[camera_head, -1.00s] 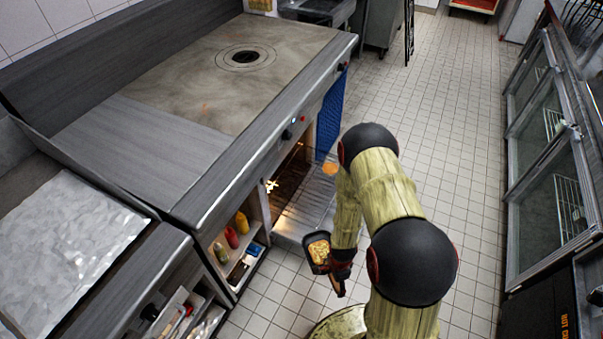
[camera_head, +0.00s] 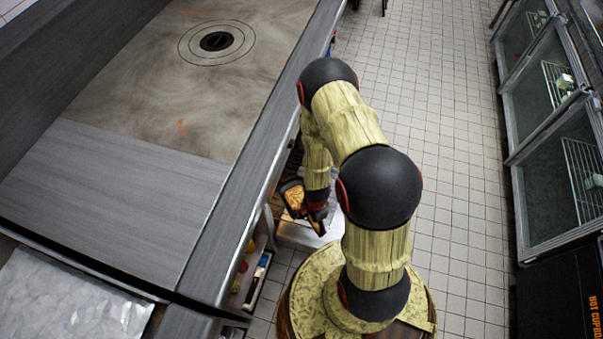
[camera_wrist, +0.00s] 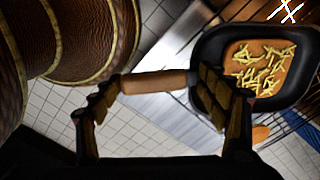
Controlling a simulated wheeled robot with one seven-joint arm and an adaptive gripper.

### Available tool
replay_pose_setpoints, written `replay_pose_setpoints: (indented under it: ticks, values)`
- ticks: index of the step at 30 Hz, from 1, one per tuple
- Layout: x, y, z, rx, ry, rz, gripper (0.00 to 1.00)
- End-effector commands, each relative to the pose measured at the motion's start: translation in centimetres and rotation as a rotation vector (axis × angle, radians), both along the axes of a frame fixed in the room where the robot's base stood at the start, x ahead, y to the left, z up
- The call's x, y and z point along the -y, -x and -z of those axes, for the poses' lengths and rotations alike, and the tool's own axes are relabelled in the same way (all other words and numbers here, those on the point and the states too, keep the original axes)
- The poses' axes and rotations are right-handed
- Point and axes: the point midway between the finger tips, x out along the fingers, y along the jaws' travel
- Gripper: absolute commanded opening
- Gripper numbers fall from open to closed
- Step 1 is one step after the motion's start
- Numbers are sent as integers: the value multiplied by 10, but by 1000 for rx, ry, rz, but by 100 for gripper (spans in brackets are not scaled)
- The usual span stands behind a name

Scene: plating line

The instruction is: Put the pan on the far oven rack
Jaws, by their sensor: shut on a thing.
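The pan (camera_head: 293,195) is small, dark and square, with an orange-brown food topped with pale yellow strips in it. In the wrist view the pan (camera_wrist: 208,62) is at the upper right and its brown handle (camera_wrist: 155,82) lies between my fingers. My gripper (camera_wrist: 165,95) is shut on the handle; in the head view my gripper (camera_head: 317,205) is just right of the pan. The pan is at the oven opening, by the open metal door (camera_head: 297,233). Wire rack bars (camera_wrist: 290,112) show beside and below the pan in the wrist view. Which rack they belong to I cannot tell.
The range top (camera_head: 150,90) overhangs the oven and hides its inside in the head view. A shelf with bottles (camera_head: 243,265) is left of the opening. Tiled floor (camera_head: 430,200) is free to the right, up to glass-door cabinets (camera_head: 550,130).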

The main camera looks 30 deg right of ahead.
Motion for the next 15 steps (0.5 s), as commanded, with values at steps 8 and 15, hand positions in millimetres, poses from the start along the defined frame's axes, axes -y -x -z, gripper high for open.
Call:
replay_pose_setpoints:
  ticks: [8,15]
  values:
    - [21,-40,22,6,2,2,15]
    - [43,-82,43,6,1,2,15]
